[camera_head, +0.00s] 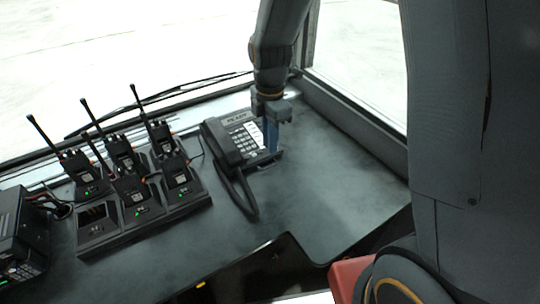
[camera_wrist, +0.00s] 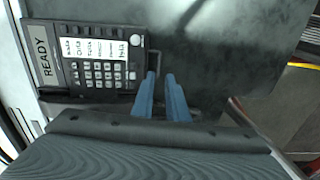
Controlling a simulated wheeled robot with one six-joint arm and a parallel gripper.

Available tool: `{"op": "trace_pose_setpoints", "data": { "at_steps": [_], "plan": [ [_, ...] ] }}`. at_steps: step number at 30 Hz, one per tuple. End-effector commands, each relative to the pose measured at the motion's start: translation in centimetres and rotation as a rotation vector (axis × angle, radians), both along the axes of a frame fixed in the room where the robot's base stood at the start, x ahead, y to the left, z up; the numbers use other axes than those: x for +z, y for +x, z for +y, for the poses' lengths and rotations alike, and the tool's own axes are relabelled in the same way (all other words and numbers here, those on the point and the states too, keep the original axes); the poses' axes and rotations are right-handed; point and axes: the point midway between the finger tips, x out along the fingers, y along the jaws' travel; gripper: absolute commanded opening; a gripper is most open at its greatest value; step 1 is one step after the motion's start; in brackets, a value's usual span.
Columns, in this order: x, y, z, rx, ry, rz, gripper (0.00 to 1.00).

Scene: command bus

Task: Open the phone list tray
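The desk phone (camera_head: 243,134) stands on the dark console with its handset on the left side. Its keypad, printed labels and a READY strip also show in the wrist view (camera_wrist: 98,58). A thin dark tray edge or handle (camera_wrist: 148,56) sticks out from the phone's keypad end, close to the console. It looks close in; how far it is out is hard to tell. My gripper (camera_wrist: 160,76) has two blue fingers with a narrow dark gap between them. Their tips are beside this handle; contact cannot be told. In the head view the gripper (camera_head: 270,148) is over the phone's right edge.
Several handheld radios stand in a charger (camera_head: 140,205) left of the phone. The phone cord (camera_head: 238,192) hangs loosely in front. A black device (camera_head: 20,235) is at the far left. The console (camera_head: 325,185) right of the phone is clear, up to the window frame.

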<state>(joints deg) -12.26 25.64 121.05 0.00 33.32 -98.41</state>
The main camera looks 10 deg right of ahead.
Motion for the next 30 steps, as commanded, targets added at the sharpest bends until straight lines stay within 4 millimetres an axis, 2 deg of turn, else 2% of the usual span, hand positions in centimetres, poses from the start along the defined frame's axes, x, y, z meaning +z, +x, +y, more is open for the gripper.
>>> {"op": "trace_pose_setpoints", "data": {
  "at_steps": [5, 18, 24, 30],
  "plan": [
    [-1.1, 0.2, 0.2, 0.04, -0.001, 0.003, 0.13],
    [-6.8, 0.1, 0.2, 0.036, -0.001, 0.002, 0.13],
    [-7.8, 0.2, 0.2, 0.036, 0.0, 0.0, 0.13],
    [-7.8, 0.2, 0.2, 0.036, 0.0, -0.001, 0.13]
  ]
}}
